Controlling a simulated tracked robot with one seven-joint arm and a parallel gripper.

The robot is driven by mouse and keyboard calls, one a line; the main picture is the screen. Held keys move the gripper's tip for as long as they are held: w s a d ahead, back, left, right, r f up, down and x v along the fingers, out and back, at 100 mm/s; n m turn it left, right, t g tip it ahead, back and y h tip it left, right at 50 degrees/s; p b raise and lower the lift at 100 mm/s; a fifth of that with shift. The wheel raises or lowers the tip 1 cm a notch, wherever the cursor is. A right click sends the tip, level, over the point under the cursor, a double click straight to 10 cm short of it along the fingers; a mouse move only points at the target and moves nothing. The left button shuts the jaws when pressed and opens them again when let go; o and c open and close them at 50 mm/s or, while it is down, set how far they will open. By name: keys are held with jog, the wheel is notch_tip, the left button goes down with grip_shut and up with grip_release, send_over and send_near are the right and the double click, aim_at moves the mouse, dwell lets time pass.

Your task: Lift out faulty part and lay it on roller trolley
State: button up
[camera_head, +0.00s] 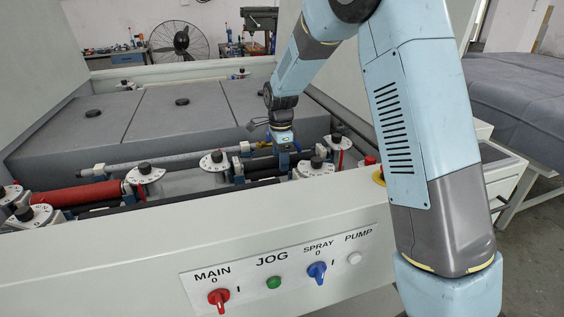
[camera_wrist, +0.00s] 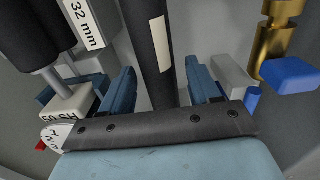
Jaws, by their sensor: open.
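My gripper (camera_head: 284,160) points down into the open trough of the processor, at the right end of its rollers. In the wrist view its two blue fingers (camera_wrist: 160,75) stand apart, one on each side of a black roller (camera_wrist: 151,35) with a pale label. I cannot tell whether they touch it. In the head view a red roller (camera_head: 88,194), a grey roller (camera_head: 165,157) and dark rollers lie across the trough, held by white dial brackets (camera_head: 145,175) with black knobs. Which part is faulty is not clear. I see no certain roller trolley.
A "32 mm" label (camera_wrist: 82,12) sits close left of the fingers; a brass valve (camera_wrist: 277,42) with a blue handle (camera_wrist: 290,75) is close right. The front panel carries a red MAIN switch (camera_head: 219,297). A grey-covered table (camera_head: 515,95) stands at right.

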grip_shut()
dwell(0.4)
jog(key=shift+r, duration=0.15)
notch_tip(320, 180, up, 18)
dwell(0.6)
